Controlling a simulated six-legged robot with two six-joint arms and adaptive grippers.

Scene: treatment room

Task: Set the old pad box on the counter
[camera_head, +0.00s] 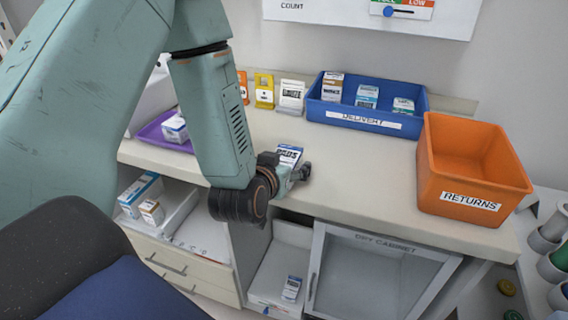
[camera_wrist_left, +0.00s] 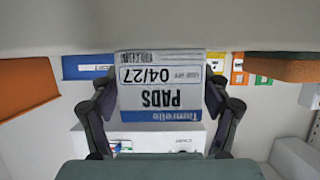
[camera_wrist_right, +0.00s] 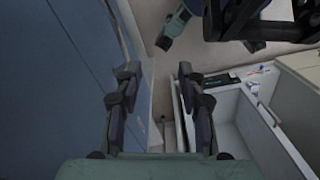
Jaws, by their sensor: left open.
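A white and blue pad box (camera_head: 289,155) is at the counter (camera_head: 345,178), near its front edge. Its label reads PADS and 04/27, upside down in the left wrist view (camera_wrist_left: 160,88). My left gripper (camera_head: 296,174) is open, with its fingers on either side of the box (camera_wrist_left: 160,105). The box's base appears to meet the counter surface. A similar small box (camera_head: 291,288) stands in the open compartment below. My right gripper (camera_wrist_right: 160,90) is open and empty in the right wrist view, with its fingers well apart.
A blue DELIVERY bin (camera_head: 415,128) with boxes stands at the counter's back. An orange RETURNS bin (camera_head: 440,190) is at its right. Several boxes line the wall. A purple tray (camera_head: 153,132) is at left. The counter before the blue bin is clear.

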